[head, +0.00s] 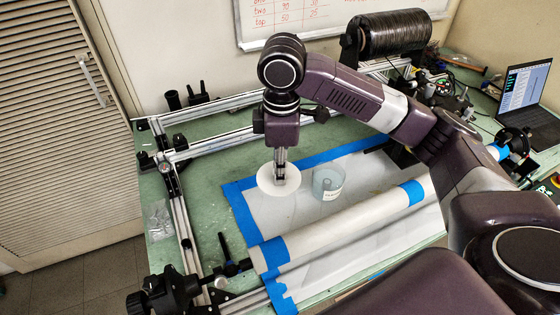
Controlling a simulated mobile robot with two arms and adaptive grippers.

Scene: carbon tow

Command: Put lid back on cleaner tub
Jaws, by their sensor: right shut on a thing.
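A round white lid (266,188) is in the middle of the head view, over the white sheet near its blue-taped left corner. My right gripper (280,178) points down and is shut on the lid near its centre. Whether the lid hangs above the sheet or touches it is hard to tell. The cleaner tub (329,184), pale blue-grey and translucent with a white label, stands on the sheet just right of the lid. Its top looks open, and the lid is beside it, apart from it. My left gripper is not in view.
A long white roller (345,226) with blue bands lies across the sheet in front of the tub. Aluminium rails (205,148) frame the left and back of the green table (205,190). A black tow spool (395,32) and a laptop (522,85) stand behind at the right.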

